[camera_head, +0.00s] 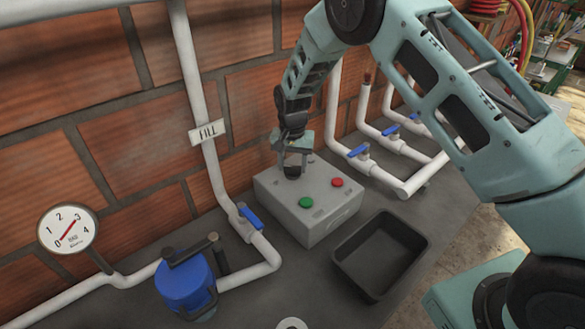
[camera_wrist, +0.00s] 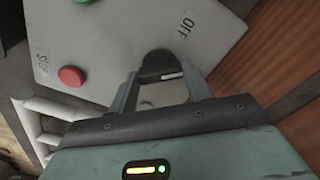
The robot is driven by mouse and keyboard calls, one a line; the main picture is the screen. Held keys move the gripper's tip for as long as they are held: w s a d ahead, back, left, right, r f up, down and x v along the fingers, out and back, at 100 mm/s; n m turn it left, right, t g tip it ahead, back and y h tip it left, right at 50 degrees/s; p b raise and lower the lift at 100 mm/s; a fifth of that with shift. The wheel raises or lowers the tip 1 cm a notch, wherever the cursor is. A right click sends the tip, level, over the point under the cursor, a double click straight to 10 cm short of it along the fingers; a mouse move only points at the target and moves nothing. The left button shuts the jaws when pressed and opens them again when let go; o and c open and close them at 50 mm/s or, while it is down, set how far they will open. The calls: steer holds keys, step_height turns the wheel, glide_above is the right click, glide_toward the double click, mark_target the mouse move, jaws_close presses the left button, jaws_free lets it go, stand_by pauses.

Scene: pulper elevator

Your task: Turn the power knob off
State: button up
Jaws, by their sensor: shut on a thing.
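The power knob (camera_wrist: 160,70) is a dark round knob with a pale mark, on top of a grey control box (camera_head: 300,215). In the head view the knob (camera_head: 292,171) sits at the box's back left, partly hidden by my gripper. My gripper (camera_wrist: 155,82) reaches down from above with one finger on each side of the knob, and it is shut on it. In the wrist view an OFF label (camera_wrist: 186,25) shows on the box beside the knob.
A green button (camera_head: 306,202) and a red button (camera_head: 337,182) are on the same box. An empty black tray (camera_head: 425,240) stands to its right. White pipes with blue valve handles (camera_head: 250,218) run on both sides, and a brick wall (camera_head: 100,140) is behind.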

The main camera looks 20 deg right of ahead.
mark_target(293, 166)
steer(key=n+b, duration=0.2)
steer(key=n, duration=0.3)
steer(key=shift+w+n, duration=0.1)
steer(key=shift+n, duration=0.2)
steer(key=shift+n+b, duration=0.5)
steer(key=shift+n, duration=1.6)
steer(key=shift+r, duration=0.1)
steer(key=o, duration=1)
step_height(293, 166, up, 17)
steer(key=b, duration=0.3)
steer(key=shift+r, duration=0.2)
